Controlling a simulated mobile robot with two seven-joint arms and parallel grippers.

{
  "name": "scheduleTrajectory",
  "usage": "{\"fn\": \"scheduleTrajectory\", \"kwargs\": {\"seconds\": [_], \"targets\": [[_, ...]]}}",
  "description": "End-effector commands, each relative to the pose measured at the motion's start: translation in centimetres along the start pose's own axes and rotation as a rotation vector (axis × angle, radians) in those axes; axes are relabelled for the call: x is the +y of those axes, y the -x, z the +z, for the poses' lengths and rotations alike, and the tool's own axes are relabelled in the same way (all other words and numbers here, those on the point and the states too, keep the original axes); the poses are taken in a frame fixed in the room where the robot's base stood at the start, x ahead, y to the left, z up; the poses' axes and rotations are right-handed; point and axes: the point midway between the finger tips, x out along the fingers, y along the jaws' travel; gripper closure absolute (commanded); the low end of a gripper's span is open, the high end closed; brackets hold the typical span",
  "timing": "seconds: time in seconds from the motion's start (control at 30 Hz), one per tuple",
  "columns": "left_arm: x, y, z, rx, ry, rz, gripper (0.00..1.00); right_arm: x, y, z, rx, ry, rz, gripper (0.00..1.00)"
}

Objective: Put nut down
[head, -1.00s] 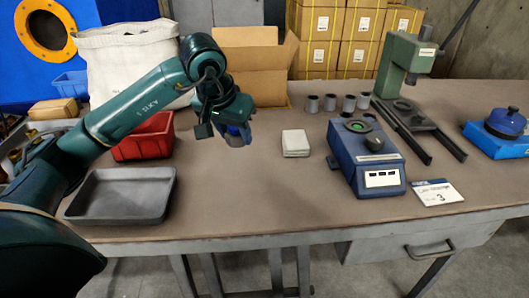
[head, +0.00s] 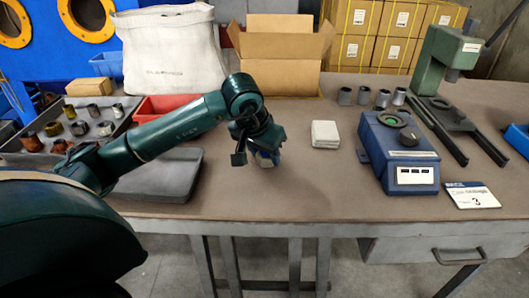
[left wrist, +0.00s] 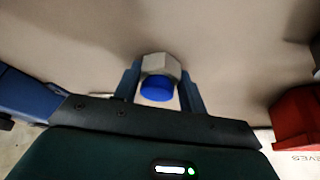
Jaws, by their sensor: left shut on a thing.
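My left gripper (head: 265,161) is shut on a nut, low over the brown tabletop, left of the white block. In the left wrist view the nut (left wrist: 166,64) is grey metal with a bright blue round face toward the camera. It sits between the two fingers of the left gripper (left wrist: 160,88). In the head view the nut is mostly hidden by the gripper. I cannot tell whether it touches the table. My right gripper is not in view.
A white block (head: 324,134) and a blue machine (head: 400,160) stand to the right. A grey tray (head: 165,186) and a red bin (head: 150,108) are partly behind my left arm. A parts tray (head: 128,118) stands far left. The front middle table (head: 300,200) is clear.

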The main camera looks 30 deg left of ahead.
Motion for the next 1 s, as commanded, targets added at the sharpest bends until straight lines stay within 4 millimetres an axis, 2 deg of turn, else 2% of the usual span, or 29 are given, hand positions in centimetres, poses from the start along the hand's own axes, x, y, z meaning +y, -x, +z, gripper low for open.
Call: {"fn": "scheduleTrajectory", "kwargs": {"seconds": [0.1,0.13,0.37,0.6,0.73,0.87,1.0], "targets": [[0.0,-0.3,0.1,0.002,0.000,-0.001,0.87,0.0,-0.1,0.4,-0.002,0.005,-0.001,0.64],[0.0,-0.2,0.1,0.000,0.000,-0.001,0.56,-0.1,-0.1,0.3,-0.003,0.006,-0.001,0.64],[0.0,-0.2,0.1,-0.001,0.000,-0.001,0.37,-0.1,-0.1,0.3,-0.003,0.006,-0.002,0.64],[0.0,-0.1,0.1,-0.001,0.000,0.000,0.37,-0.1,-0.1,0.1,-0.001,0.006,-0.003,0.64],[0.0,0.7,-0.1,0.002,0.000,-0.001,0.37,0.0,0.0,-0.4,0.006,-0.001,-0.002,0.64],[-0.1,3.0,-0.2,0.005,-0.001,-0.002,0.37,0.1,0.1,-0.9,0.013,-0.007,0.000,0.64],[-0.1,6.2,-0.2,0.006,-0.001,-0.002,0.37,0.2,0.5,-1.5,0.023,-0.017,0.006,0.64]]}}
